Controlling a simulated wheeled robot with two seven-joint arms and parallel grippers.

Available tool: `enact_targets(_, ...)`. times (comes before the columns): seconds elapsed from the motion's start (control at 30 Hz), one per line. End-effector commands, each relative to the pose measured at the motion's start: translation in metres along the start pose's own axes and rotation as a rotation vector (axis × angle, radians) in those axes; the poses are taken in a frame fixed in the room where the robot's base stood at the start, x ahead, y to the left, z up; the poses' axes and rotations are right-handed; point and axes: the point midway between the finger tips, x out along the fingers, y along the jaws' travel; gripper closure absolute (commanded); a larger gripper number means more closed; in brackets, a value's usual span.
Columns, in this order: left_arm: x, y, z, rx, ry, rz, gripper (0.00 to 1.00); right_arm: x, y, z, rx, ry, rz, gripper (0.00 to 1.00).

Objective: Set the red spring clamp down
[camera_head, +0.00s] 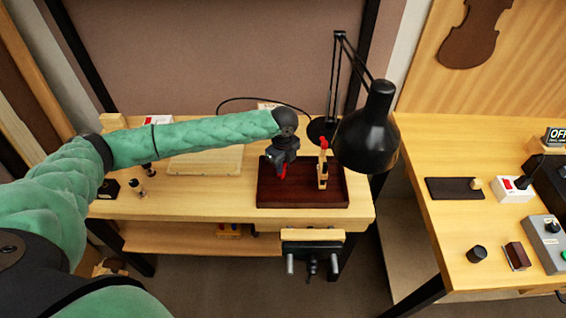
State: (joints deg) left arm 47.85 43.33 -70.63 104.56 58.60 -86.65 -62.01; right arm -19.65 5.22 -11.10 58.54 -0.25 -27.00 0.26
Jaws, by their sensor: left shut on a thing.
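My left gripper (282,165) is over the left part of a dark red-brown tray (330,200) on the wooden bench. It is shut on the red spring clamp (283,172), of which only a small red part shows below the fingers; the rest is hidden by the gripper. I cannot tell whether the clamp touches the tray. My right gripper is out of view.
A wooden clamp with a red top (323,165) stands upright in the tray, just right of my gripper. A black desk lamp (368,135) overhangs the tray's right side. A pale wooden board (205,163) lies to the left. The tray's front is clear.

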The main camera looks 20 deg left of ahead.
Motion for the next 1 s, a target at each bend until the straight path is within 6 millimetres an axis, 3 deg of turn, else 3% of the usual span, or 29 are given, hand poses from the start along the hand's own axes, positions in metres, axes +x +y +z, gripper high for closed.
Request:
enact_targets(0.4, 0.004, 0.0, -0.001, 0.001, 0.0, -0.001, 1.0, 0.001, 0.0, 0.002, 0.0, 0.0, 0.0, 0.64)
enact_targets(0.43, 0.004, 0.0, 0.0, 0.001, 0.0, -0.001, 0.77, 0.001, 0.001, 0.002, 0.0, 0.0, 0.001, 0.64)
enact_targets(0.5, 0.004, 0.0, 0.0, 0.001, 0.0, -0.001, 0.63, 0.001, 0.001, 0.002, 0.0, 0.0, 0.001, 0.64)
enact_targets(0.53, 0.004, 0.0, -0.001, 0.001, 0.0, -0.001, 0.61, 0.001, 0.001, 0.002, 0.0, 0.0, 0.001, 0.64)
enact_targets(0.83, 0.003, 0.0, 0.0, 0.001, 0.0, -0.001, 0.61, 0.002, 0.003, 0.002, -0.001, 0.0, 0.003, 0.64)
enact_targets(1.0, -0.008, -0.001, 0.0, 0.001, 0.0, -0.004, 0.61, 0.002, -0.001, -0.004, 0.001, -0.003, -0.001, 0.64)
